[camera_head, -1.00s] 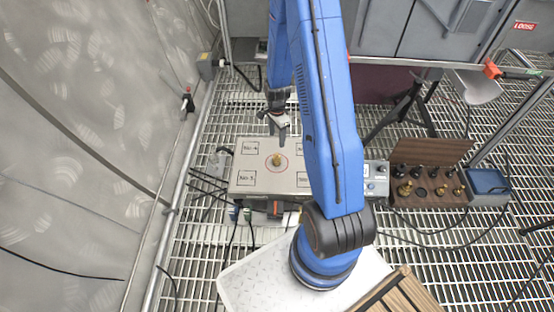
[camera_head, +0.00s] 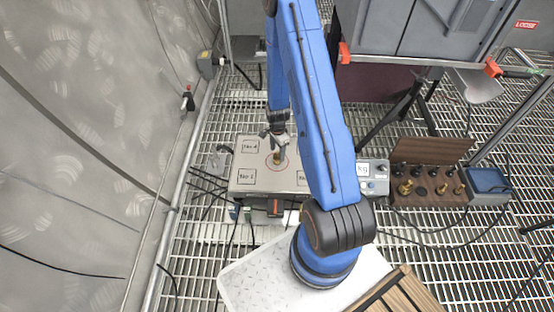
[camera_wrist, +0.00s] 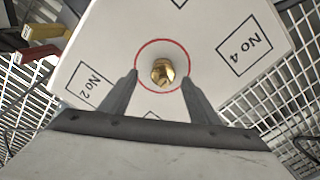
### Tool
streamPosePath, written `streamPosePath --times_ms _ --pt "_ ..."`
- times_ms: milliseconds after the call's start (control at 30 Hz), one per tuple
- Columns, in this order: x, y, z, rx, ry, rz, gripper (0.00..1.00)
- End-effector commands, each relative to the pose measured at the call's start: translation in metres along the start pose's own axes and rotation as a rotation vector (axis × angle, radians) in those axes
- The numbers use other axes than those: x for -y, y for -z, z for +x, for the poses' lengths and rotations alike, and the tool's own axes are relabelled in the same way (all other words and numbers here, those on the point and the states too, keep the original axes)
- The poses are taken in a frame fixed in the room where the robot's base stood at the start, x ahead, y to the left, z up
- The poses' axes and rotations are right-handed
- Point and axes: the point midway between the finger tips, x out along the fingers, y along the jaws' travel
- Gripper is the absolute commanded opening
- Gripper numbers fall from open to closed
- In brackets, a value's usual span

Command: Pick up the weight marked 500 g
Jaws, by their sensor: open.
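A small brass weight (camera_head: 277,159) stands inside a red circle on a flat metal plate (camera_head: 240,183). It also shows in the wrist view (camera_wrist: 163,72), inside the circle. No marking on it is readable, so I cannot tell whether it is the 500 g one. My gripper (camera_head: 277,150) is open and right at this weight in the head view. In the wrist view my gripper (camera_wrist: 160,80) has one finger on each side of the weight in the picture, with gaps showing. I cannot tell the exact height of the fingertips.
A wooden rack (camera_head: 425,194) at the right holds several brass and dark weights, markings unreadable. A grey instrument box (camera_head: 374,172) labelled "kg" stands beside the plate. A blue box (camera_head: 488,182) is at far right. Cables cross the grating left of the plate.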

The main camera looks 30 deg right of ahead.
Motion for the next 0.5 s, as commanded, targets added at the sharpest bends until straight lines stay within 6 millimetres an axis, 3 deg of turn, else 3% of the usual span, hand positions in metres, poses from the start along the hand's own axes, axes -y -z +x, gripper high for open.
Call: streamPosePath --times_ms 267,500 --pt "0.001 0.001 0.014 0.001 -0.002 0.0 0.56" --pt "0.005 0.002 0.043 0.0 -0.003 0.0 0.56"
